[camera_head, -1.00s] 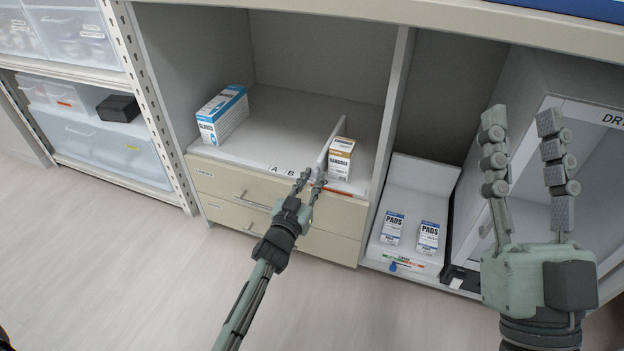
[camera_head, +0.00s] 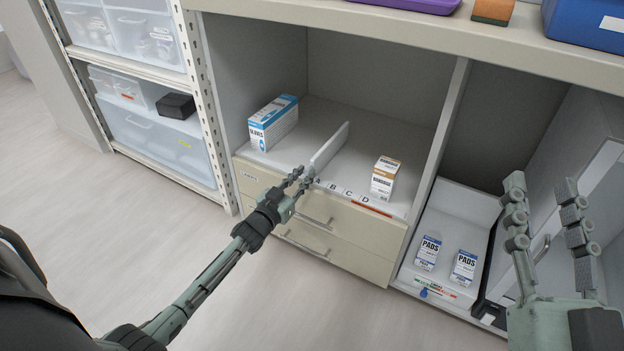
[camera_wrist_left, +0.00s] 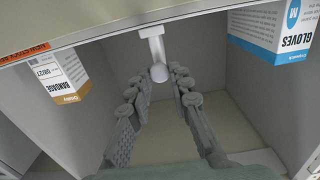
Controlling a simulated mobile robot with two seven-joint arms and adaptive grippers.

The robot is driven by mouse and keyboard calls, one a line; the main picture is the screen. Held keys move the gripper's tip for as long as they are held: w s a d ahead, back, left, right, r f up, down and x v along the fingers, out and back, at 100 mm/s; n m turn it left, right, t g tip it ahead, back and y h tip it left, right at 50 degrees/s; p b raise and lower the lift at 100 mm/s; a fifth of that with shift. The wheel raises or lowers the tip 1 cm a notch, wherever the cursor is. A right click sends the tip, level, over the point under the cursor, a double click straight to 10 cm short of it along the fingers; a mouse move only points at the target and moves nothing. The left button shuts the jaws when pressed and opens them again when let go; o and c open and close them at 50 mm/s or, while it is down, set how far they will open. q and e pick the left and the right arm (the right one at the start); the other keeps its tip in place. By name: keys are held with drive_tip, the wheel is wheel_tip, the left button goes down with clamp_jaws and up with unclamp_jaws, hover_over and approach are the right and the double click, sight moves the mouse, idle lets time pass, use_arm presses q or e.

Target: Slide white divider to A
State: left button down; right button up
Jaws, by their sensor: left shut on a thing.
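The white divider (camera_head: 330,150) stands upright on the shelf of the open compartment, its front end at the label A (camera_head: 318,182). Labels B, C and D run along the shelf edge to its right. My left gripper (camera_head: 303,178) is shut on the divider's front end. The left wrist view shows the fingers (camera_wrist_left: 160,95) on either side of the divider's pale front piece (camera_wrist_left: 155,50); the exact contact is hard to see. My right gripper (camera_head: 545,190) is raised at the right, fingers apart and empty, away from the divider.
A blue-white gloves box (camera_head: 273,122) stands left of the divider. A bandage box (camera_head: 384,177) stands right of it, with clear shelf between. Drawers (camera_head: 330,225) lie below. Two pads boxes (camera_head: 428,252) stand in the lower right compartment.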

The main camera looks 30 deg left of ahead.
use_arm(q)
drive_tip(key=shift+a, duration=0.3)
drive_tip(key=c, duration=1.4)
unclamp_jaws()
drive_tip(key=shift+a, duration=0.1)
drive_tip(key=shift+s, duration=0.2)
drive_tip(key=s, duration=1.1)
drive_tip(key=shift+s, duration=0.35)
drive_tip(key=shift+a, duration=0.1)
